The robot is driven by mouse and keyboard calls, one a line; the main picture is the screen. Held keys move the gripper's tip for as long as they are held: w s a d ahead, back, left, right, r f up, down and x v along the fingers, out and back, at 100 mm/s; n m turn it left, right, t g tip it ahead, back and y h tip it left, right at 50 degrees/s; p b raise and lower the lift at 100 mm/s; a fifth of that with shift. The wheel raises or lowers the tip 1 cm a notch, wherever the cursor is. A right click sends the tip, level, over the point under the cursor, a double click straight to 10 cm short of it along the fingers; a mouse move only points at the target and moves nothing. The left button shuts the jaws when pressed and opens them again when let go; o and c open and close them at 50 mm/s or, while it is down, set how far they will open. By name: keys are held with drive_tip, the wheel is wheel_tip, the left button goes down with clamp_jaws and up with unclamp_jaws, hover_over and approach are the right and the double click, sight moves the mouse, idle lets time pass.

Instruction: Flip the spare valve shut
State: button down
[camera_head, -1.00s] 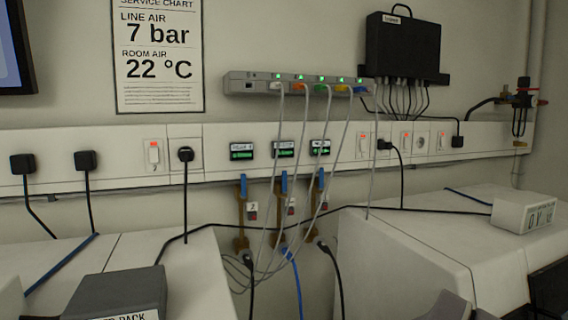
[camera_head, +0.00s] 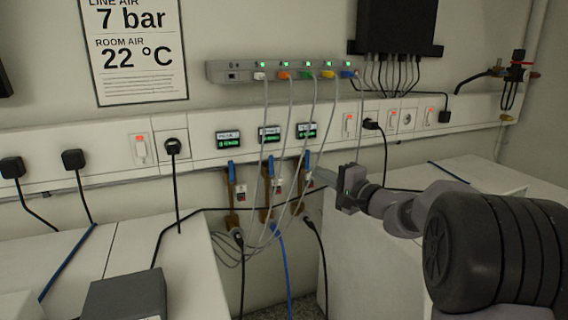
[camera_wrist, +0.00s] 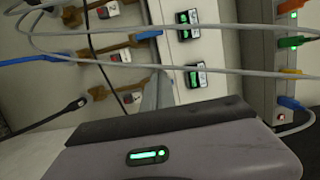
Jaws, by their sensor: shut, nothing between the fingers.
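Three brown valves with upright blue levers hang in a row below the wall trunking: a left valve (camera_head: 231,174), a middle valve (camera_head: 269,170) and a right valve (camera_head: 306,163). Each has a small tag too small to read, so I cannot tell which is the spare. My gripper (camera_head: 322,176) is shut and empty, its tip just right of the right valve; contact cannot be told. In the wrist view my gripper (camera_wrist: 160,90) points toward the valves. There the middle valve's blue lever (camera_wrist: 148,35) shows clearly; the right valve's lever is largely hidden by my fingers.
Thin grey cables (camera_head: 285,140) droop from the switch (camera_head: 285,72) across the valves. Three small green-lit displays (camera_head: 269,133) sit above the levers. A blue cable (camera_head: 287,262) and black cables hang below. White cabinets (camera_head: 190,275) stand on both sides.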

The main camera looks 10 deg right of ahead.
sight(270, 166)
drive_tip(key=p+x, duration=0.2)
drive_tip(key=x, duration=0.7)
drive_tip(key=shift+w+a, duration=0.1)
drive_tip(key=shift+a, duration=0.05)
drive_tip(key=a, duration=0.4)
drive_tip(key=shift+a+f+p, duration=0.1)
drive_tip(key=shift+p, duration=0.25)
